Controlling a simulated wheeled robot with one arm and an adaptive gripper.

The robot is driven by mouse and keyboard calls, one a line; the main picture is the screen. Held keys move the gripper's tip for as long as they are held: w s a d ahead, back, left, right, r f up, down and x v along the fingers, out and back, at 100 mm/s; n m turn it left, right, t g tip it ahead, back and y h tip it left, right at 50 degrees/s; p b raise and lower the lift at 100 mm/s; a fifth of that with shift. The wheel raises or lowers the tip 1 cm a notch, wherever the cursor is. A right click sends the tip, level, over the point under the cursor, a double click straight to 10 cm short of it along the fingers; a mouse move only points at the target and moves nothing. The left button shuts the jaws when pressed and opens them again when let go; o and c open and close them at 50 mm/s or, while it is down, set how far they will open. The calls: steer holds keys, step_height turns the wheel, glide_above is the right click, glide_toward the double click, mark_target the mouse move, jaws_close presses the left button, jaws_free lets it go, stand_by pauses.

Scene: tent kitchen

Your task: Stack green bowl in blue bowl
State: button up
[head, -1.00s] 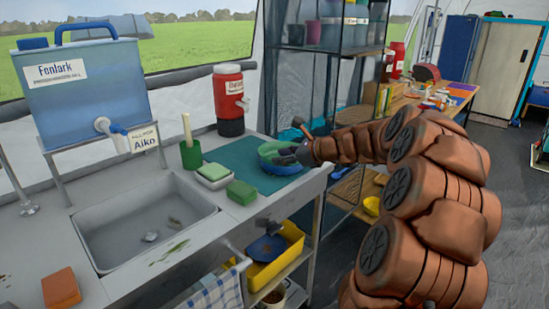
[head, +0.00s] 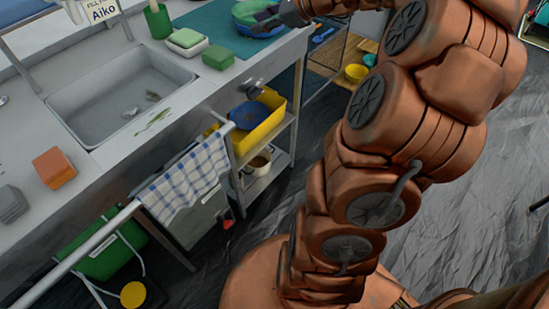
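A blue bowl (head: 246,9) sits on the teal mat at the top edge of the head view. Green shows at it too, which looks like the green bowl in or against it; how the two are nested is unclear. My gripper (head: 268,22) reaches in from the right, its dark fingers at the bowls' right side and partly over them. The fingers are small and cut close to the frame edge, so I cannot tell whether they grip a rim.
The sink (head: 120,95) lies left of the mat (head: 210,22). A green sponge (head: 218,57), a soap dish (head: 187,41) and a green holder (head: 158,22) stand between. Below are a yellow bin (head: 268,125) and a checked towel (head: 187,180). A yellow bowl (head: 356,73) sits right, lower down.

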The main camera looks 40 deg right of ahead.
steer(key=s+a+f+n+g, duration=0.3)
steer(key=s+a+n, duration=0.2)
steer(key=a, duration=0.3)
steer(key=s+a+f+n+g, duration=0.3)
steer(key=s+a+n, duration=0.15)
steer(key=a, duration=0.35)
steer(key=s+a+f+n+g, duration=0.3)
steer(key=s+a+n, duration=0.2)
steer(key=a, duration=0.4)
steer(key=s+d+f+n+g+h, duration=0.1)
steer(key=s+n, duration=0.4)
steer(key=s, duration=0.5)
steer(key=s+d+f+n+g+h, duration=0.1)
steer(key=s+f+n+g+h, duration=0.2)
steer(key=s+n, duration=0.3)
steer(key=s+f+h, duration=0.1)
steer(key=s, duration=0.3)
steer(key=shift+f+g, duration=0.2)
steer(key=shift+g, duration=0.1)
step_height(320, 180, up, 19)
steer(key=t+p, duration=0.1)
steer(key=p, duration=1.6)
steer(key=shift+w, duration=0.25)
